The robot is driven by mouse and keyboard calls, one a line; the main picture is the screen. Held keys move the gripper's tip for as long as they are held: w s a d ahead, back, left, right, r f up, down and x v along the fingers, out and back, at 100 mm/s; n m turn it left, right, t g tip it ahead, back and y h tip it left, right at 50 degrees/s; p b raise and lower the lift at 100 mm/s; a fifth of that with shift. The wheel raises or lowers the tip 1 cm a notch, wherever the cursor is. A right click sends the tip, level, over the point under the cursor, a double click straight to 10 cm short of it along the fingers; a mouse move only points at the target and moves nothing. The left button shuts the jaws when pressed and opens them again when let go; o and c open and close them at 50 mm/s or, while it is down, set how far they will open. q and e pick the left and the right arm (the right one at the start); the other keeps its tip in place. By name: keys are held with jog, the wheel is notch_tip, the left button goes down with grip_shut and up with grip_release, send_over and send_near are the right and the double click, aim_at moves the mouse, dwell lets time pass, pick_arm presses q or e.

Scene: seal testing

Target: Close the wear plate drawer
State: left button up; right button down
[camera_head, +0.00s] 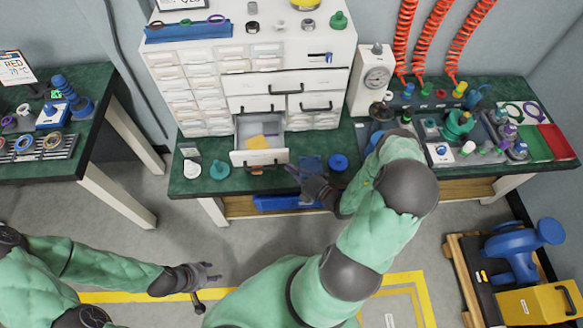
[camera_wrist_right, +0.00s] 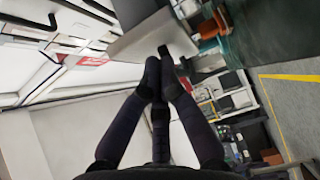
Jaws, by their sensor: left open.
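The open drawer (camera_head: 260,158) sticks out low in the white cabinet (camera_head: 330,75), with a yellow item (camera_head: 257,142) inside. Its pale front faces the near edge of the bench and has a dark handle. My right gripper (camera_head: 293,171) is just right of the drawer front in the head view. In the right wrist view its dark fingers (camera_wrist_right: 160,68) come together at the tips, with nothing visible between them. A pale panel (camera_wrist_right: 150,40), apparently the drawer, lies just beyond the tips; contact cannot be told. My left gripper (camera_head: 212,275) is open and empty over the floor, away from the bench.
The green bench top (camera_head: 225,185) holds a teal part (camera_head: 220,170) left of the drawer and a blue round part (camera_head: 338,162) to its right. A gauge unit (camera_head: 373,78) stands right of the cabinet. A pallet with a blue machine (camera_head: 520,250) sits at far right.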

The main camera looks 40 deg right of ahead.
pick_arm(q)
jog(key=shift+f, duration=0.2)
pick_arm(e)
jog(key=shift+w+d, duration=0.3)
jog(key=shift+w, duration=0.25)
jog(key=w+d, duration=0.2)
jog(key=w, duration=0.1)
jog(key=w+d+b, duration=0.1)
jog(key=w+d, duration=0.1)
jog(key=w, duration=0.1)
jog(key=w+d+b, duration=0.1)
jog(key=w+d, duration=0.1)
jog(key=w, duration=0.2)
jog(key=shift+d, duration=0.1)
jog(key=w+d, duration=0.2)
jog(key=w, duration=0.1)
jog(key=w+b, duration=0.1)
jog(key=shift+w+d, duration=0.35)
jog(key=shift+d, duration=0.05)
jog(key=shift+w+d, duration=0.3)
jog(key=shift+w, duration=0.2)
pick_arm(q)
jog(key=w+f, duration=0.1)
jog(key=w+d+f, duration=0.1)
jog(key=f, duration=0.1)
jog(key=shift+d, duration=0.1)
pick_arm(e)
jog(key=shift+w+d, duration=0.1)
jog(key=shift+d+r, duration=0.1)
